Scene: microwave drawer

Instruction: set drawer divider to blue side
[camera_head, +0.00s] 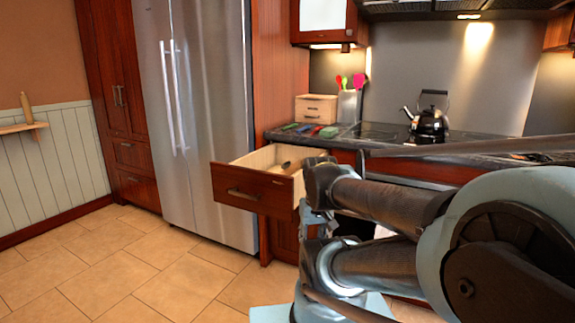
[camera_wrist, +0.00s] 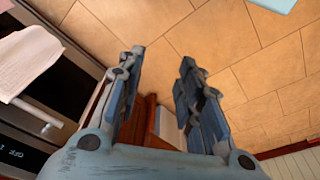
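A wooden drawer (camera_head: 252,201) with a dark red-brown front stands pulled open below the counter. Its pale interior shows a small dark item and a tan item towards the right, partly hidden by my arm. I cannot make out a divider or a blue side in it. My gripper (camera_wrist: 162,58) is open and empty in the wrist view, its two fingers apart over the floor. Red-brown wood, perhaps part of the drawer, shows between the finger bases. In the head view my arm is just right of the drawer, and I cannot make out the fingers there.
A steel fridge (camera_head: 200,120) stands left of the drawer. The counter holds a small wooden box (camera_head: 316,110), a utensil holder (camera_head: 348,106), small coloured items and a kettle (camera_head: 430,122). A white cloth (camera_wrist: 28,62) hangs by the oven. Tiled floor (camera_head: 120,260) is clear at left.

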